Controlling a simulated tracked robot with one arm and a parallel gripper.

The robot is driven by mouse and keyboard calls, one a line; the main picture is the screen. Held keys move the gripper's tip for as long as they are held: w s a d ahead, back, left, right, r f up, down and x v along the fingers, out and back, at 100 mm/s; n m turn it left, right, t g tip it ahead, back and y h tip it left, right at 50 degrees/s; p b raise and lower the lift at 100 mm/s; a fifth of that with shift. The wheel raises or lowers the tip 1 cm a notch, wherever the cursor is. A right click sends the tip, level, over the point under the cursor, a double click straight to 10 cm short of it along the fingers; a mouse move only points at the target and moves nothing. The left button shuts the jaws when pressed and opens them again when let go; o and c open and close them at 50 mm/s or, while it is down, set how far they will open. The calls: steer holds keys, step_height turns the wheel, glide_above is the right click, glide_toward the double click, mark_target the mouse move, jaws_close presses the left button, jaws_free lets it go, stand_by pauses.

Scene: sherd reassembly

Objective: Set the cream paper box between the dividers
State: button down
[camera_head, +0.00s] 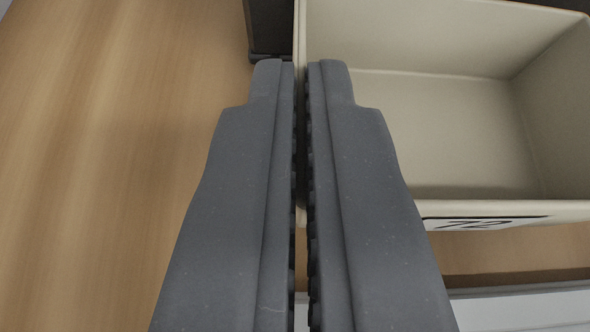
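The cream paper box (440,130) fills the right of the view. It is open at the top, its visible inside is empty, and its near wall carries a label reading 72. My gripper (300,65) points away from me, with one dark finger on each side of the box's left wall. The fingers are closed up to a narrow gap with the thin cream wall in it. A dark upright piece (270,30), perhaps a divider, stands just left of the box's far left part. The box's far end is cut off by the frame.
A wood-grained surface (90,150) lies clear to the left. A strip of wood shows below the box's near wall. A pale grey-white edge (530,305) runs along the bottom right. A dark part shows at the top right corner, beyond the box.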

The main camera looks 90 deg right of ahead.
steer(key=shift+f, duration=0.7)
steer(key=c, duration=1.7)
jaws_free()
steer(key=p+v, duration=0.4)
steer(key=v, duration=0.8)
